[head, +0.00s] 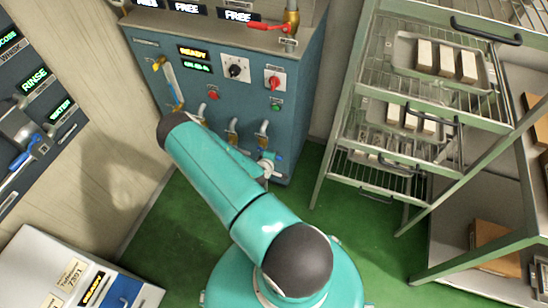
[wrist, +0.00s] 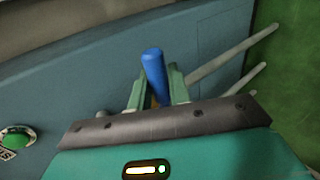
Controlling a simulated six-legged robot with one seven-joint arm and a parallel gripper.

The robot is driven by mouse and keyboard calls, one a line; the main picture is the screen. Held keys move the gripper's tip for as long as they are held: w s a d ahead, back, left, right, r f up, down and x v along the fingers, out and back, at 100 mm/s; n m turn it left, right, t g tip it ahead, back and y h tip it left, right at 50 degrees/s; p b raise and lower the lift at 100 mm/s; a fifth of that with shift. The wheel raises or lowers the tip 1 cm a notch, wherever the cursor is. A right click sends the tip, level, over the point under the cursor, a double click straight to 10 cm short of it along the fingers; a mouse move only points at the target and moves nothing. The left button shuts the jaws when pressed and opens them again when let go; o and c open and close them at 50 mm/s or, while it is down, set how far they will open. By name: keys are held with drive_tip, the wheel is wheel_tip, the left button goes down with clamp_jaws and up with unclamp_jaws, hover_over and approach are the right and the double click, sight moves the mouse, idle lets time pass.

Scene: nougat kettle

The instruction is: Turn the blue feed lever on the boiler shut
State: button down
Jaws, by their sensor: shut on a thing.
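The blue feed lever (wrist: 153,70) stands out from the low front of the boiler in the wrist view. My gripper (wrist: 158,95) is shut on it, with one green finger on each side. The far part of the lever sticks out past the fingertips and its base is hidden. In the head view, the boiler (head: 240,55) is a blue-grey cabinet at the top centre. A small patch of blue (head: 280,157) low on its right front seems to be the lever. My teal arm covers much of the boiler's lower front and most of my gripper.
Outlet pipes (head: 233,130) stick out from the boiler's front, close to my arm. A red lever (head: 268,27) lies on its top. A wire rack with trays (head: 400,60) stands to the right. Green floor (head: 350,230) is clear between boiler and rack.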

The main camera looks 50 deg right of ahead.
drive_tip(key=shift+d+r, duration=0.1)
drive_tip(key=shift+d, duration=0.05)
drive_tip(key=c, duration=1.4)
unclamp_jaws()
drive_tip(key=shift+o, duration=0.2)
drive_tip(key=shift+s+a+r, duration=0.1)
drive_tip(key=shift+a+r, duration=0.1)
drive_tip(key=shift+a, duration=0.3)
drive_tip(key=v, duration=1.2)
drive_tip(key=shift+s+a+r, duration=0.2)
drive_tip(key=shift+a+r, duration=0.05)
drive_tip(key=shift+a, duration=0.05)
